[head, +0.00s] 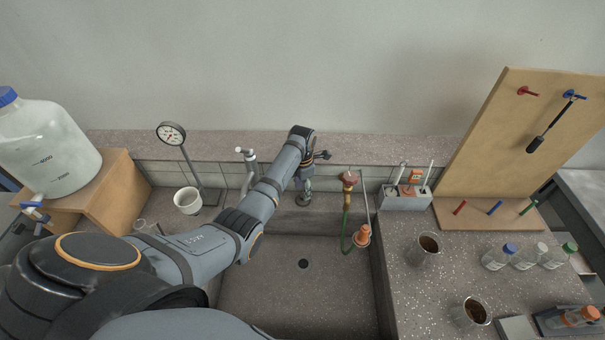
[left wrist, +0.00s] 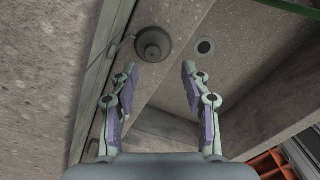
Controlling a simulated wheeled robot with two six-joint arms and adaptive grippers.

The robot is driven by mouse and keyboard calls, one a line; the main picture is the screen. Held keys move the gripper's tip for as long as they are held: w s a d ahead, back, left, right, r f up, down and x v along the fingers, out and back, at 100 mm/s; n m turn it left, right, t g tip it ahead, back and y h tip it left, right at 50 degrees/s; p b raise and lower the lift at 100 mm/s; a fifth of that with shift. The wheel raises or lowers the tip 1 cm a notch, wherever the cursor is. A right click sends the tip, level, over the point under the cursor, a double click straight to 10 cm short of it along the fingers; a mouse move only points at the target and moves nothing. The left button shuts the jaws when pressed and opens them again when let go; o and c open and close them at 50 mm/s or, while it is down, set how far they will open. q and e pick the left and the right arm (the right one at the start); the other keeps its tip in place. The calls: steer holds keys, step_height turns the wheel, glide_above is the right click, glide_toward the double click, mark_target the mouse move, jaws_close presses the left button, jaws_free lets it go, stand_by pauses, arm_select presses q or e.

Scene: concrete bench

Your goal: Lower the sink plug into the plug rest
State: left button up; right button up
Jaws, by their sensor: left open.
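The sink plug (left wrist: 153,42) is a dark round piece with a smaller raised knob, on the ledge behind the sink basin. In the head view it shows as a dark disc (head: 303,199) just below my left gripper (head: 306,174). In the left wrist view my left gripper (left wrist: 159,68) is open and empty, its fingertips apart from the plug, which lies beyond them. A thin cord or chain runs from the plug to the left. I cannot make out the plug rest apart from the plug, nor tell whether the plug is seated in it. My right gripper is not in view.
The sink basin's drain hole (head: 303,263) is dark and open. A white cup (head: 188,200) and gauge (head: 171,134) stand farther left. The basin floor is clear.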

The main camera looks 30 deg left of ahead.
mark_target(302, 197)
arm_select(q)
step_height(302, 197, up, 10)
steer(key=shift+w+a, duration=0.2)
steer(key=shift+a, duration=0.05)
stand_by(0.5)
